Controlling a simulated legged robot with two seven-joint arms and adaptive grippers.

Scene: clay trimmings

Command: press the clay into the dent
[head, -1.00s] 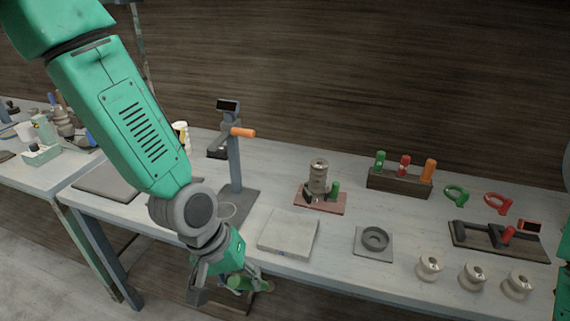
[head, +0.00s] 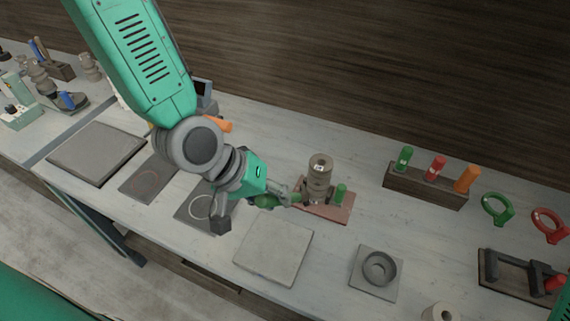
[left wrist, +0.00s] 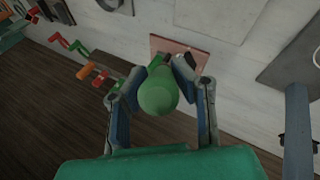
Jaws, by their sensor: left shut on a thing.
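My left gripper (head: 288,194) is shut on a green rounded piece (head: 265,201), which fills the space between the fingers in the left wrist view (left wrist: 157,94). Whether this piece is the clay or a tool handle cannot be told. It is above the bench, left of a reddish board (head: 335,212) that bears a stacked grey-brown cylinder (head: 319,172) and a small green peg (head: 341,191). A pale square slab (head: 273,249) lies in front of the gripper. A grey plate with a round hollow (head: 379,268) lies to its right. No dent shows clearly. My right gripper is out of view.
A dark rack (head: 425,185) holds green, red and orange handles at the back right. Green (head: 498,208) and red (head: 549,224) ring tools lie beyond it. Dark flat plates cover the left bench. The bench front edge is close to the slab.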

